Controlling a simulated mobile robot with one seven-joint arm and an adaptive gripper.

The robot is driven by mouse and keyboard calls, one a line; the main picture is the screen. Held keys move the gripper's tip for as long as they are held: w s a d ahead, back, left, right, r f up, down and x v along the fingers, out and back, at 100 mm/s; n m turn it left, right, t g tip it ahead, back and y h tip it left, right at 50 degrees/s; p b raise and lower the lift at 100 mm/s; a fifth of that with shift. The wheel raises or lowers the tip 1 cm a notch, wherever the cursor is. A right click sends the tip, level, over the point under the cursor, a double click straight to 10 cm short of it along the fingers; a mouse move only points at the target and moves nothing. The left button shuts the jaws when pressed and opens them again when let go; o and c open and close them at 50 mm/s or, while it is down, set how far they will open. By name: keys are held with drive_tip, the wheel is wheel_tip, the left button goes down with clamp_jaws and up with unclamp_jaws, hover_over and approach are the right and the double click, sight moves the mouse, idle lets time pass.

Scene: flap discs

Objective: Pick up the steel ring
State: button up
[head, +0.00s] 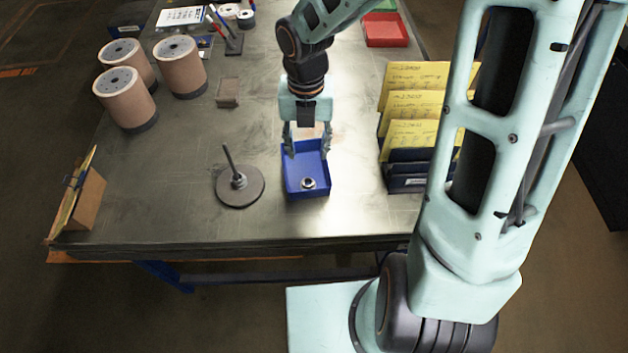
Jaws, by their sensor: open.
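The steel ring (308,183) is a small shiny ring with a dark centre. It lies inside the blue tray (320,196), toward its near end. My gripper (308,153) points down over the far part of the blue tray, with its fingers apart and nothing seen between them. The ring is nearer the camera than the fingers and apart from them. How high the fingertips are above the tray floor is hard to tell.
A disc with an upright rod (240,187) stands just left of the tray. A rack with yellow cards (410,140) stands to the right. Several tan cylinders (180,68) stand at the back left. A small brown block (228,92) and red bin (386,30) are farther back.

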hover_over(308, 185)
drive_tip(key=w, duration=0.1)
wheel_tip(308, 185, down, 5)
drive_tip(key=shift+w+r+b, duration=0.1)
drive_tip(key=shift+w+b, duration=0.05)
drive_tip(key=shift+b, duration=0.25)
drive_tip(key=f, duration=0.2)
drive_tip(key=s+f, duration=0.1)
drive_tip(key=f, duration=0.2)
drive_tip(key=shift+s+b, duration=0.15)
drive_tip(key=shift+b, duration=0.2)
drive_tip(key=shift+f, duration=0.25)
drive_tip(key=shift+c, duration=0.3)
drive_tip(key=c, duration=0.8)
